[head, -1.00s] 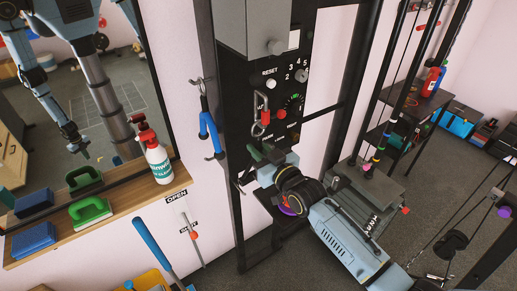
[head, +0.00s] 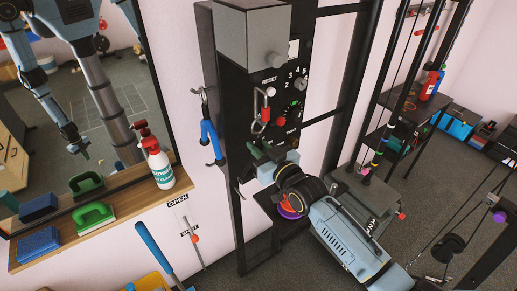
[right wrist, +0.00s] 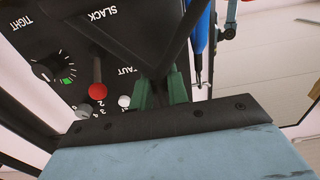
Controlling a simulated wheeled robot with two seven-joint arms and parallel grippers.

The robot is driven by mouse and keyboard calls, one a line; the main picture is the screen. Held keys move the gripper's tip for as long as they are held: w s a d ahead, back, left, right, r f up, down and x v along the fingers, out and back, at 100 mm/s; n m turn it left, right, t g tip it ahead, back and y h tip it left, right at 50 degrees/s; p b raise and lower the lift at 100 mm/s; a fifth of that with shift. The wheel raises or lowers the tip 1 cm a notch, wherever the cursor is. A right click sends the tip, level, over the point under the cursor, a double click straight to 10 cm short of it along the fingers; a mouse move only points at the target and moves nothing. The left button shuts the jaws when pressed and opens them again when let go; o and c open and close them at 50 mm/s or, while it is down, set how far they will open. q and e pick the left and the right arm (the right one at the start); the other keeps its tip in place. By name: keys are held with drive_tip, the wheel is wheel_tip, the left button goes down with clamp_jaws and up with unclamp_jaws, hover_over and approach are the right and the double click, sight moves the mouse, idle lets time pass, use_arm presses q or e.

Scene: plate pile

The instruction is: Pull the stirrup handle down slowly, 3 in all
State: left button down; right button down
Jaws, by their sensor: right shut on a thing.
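The stirrup handle (right wrist: 178,45) is a dark piece rising from between the green fingertips of my right gripper (right wrist: 163,92) in the right wrist view. My right gripper is shut on it. The handle itself is mostly hidden there by the fingers and wrist. My left gripper is not directly in view.
The panel carries a dial (right wrist: 46,70) and a red knob (right wrist: 97,92). A blue hook (head: 211,138) hangs at the panel's left side. A wooden shelf (head: 120,200) with a spray bottle (head: 158,163) is at left. A weight-stack frame stands at right.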

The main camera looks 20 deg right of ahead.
drive_tip(key=shift+f, duration=0.35)
drive_tip(key=shift+f+b, duration=0.85)
drive_tip(key=shift+f, duration=0.3)
drive_tip(key=shift+f+b, duration=0.85)
drive_tip(key=shift+f, duration=0.35)
drive_tip(key=shift+f+b, duration=0.9)
drive_tip(key=shift+f, duration=0.25)
drive_tip(key=shift+f+b, duration=0.85)
drive_tip(key=shift+f, duration=0.3)
